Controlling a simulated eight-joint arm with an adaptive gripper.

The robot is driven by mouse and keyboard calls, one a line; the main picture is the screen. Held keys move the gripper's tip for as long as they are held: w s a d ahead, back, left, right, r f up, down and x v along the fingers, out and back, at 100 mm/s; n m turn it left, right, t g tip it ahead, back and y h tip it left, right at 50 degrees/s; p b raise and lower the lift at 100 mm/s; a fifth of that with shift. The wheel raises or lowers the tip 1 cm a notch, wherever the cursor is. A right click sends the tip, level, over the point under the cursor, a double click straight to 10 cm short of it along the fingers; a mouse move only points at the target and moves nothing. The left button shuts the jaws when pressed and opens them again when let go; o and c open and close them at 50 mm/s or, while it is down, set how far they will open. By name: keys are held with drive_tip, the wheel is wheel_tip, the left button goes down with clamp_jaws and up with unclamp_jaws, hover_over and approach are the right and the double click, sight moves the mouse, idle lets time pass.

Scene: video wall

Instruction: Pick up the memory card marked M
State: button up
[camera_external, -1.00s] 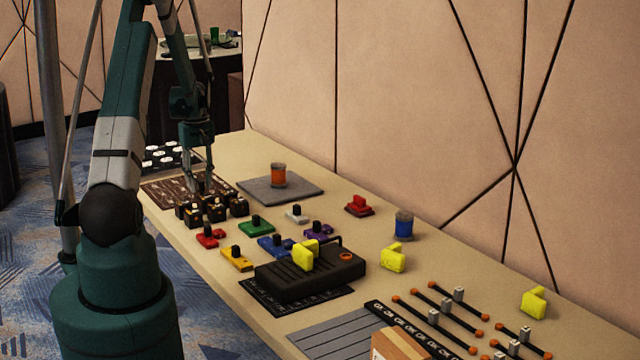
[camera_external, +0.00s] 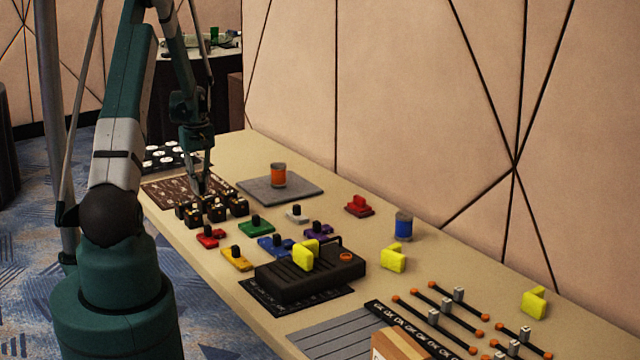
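Several small dark blocks with pale marks, which look like the memory cards (camera_external: 217,213), stand in a cluster on the table by the brown patterned board. Their letters are too small to read, so I cannot tell which one is marked M. My gripper (camera_external: 201,190) points down at the back edge of this cluster, over the near edge of the board. Its fingertips are partly hidden by the blocks. I cannot tell whether it is open or shut, touching a block or holding one.
The brown board (camera_external: 160,190) lies behind the cluster. A grey mat (camera_external: 300,190) bears an orange spool (camera_external: 278,174). Red, green, yellow and blue knobbed pieces (camera_external: 236,260) lie in front, near a black slotted box (camera_external: 290,283). A blue spool (camera_external: 404,225) stands farther right.

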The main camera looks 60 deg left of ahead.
drive_tip(key=shift+r, duration=0.1)
drive_tip(key=shift+r+p, duration=0.7)
drive_tip(key=shift+r, duration=4.2)
